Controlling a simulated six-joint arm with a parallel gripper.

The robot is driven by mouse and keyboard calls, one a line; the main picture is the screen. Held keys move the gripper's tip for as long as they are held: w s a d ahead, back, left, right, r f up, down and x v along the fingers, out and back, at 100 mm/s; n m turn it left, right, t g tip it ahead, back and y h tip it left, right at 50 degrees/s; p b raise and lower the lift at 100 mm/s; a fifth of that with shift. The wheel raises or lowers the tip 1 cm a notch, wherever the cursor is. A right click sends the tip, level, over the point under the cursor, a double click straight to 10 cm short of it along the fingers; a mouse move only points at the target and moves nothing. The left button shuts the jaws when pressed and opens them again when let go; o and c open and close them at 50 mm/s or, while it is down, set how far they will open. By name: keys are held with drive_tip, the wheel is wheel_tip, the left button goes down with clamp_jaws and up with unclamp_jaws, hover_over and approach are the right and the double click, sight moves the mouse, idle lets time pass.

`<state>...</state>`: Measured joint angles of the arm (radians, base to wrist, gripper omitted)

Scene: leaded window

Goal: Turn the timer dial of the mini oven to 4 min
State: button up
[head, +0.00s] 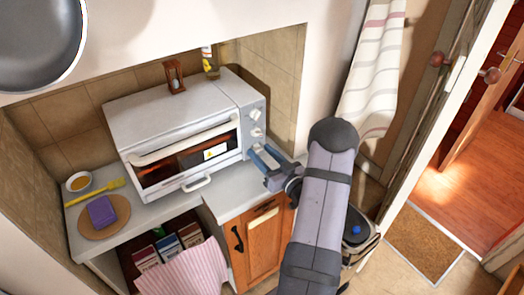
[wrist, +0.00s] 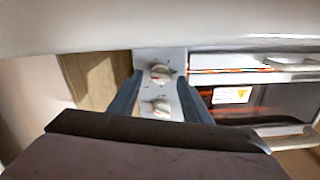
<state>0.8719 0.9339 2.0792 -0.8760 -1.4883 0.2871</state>
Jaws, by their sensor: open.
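The white mini oven (head: 165,115) stands on the counter with its glass door shut. Its control panel on the right carries pale dials, an upper one (head: 254,114) and one below it (head: 256,132). Any lower dial is hidden behind my gripper (head: 261,151). In the wrist view, my gripper (wrist: 160,82) is open and empty, its fingers on either side of the panel. One dial (wrist: 160,73) shows between the fingertips and another (wrist: 161,107) nearer the palm. I cannot tell whether a finger touches a dial. The dial markings are too small to read.
The oven door handle (head: 185,140) sticks out beside the panel. A small hourglass (head: 174,76) stands on the oven top. A round board (head: 104,217) with a purple sponge (head: 102,211) lies on the counter at left. A striped towel (head: 372,70) hangs at right.

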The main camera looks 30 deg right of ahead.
drive_tip(key=shift+w, duration=0.25)
drive_tip(key=c, duration=1)
drive_tip(key=shift+m, duration=0.7)
drive_tip(key=shift+c, duration=0.2)
drive_tip(key=o, duration=1)
drive_tip(key=shift+o, duration=0.2)
